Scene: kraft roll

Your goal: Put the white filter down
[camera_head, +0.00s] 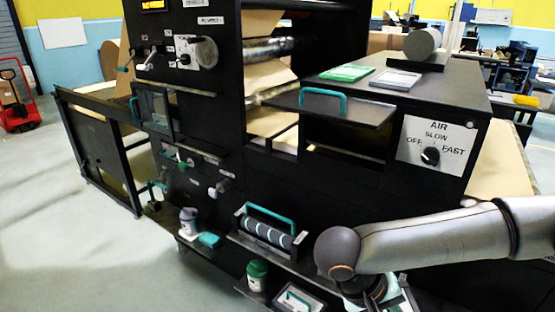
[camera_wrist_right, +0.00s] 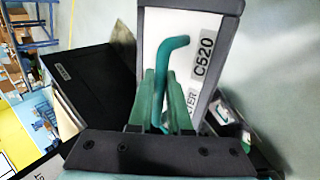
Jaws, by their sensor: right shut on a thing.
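The white filter (camera_wrist_right: 195,48) fills the upper middle of the right wrist view. It has a white face, a dark grey frame, a "C520" label and a bent teal handle (camera_wrist_right: 170,62). My right gripper (camera_wrist_right: 160,95) has green fingers shut on that handle. In the head view my right arm comes in from the right, and its gripper is mostly cut off at the bottom edge. The held filter is not clearly visible there. A similar pale panel with a teal handle (camera_head: 297,298) lies on the low shelf left of my right wrist. My left gripper is not in view.
The black machine (camera_head: 340,180) stands in front of me. A low shelf holds a roller with a teal handle (camera_head: 268,232), a green-lidded jar (camera_head: 257,274) and a teal block (camera_head: 209,239). An air dial (camera_head: 430,154) is above my arm.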

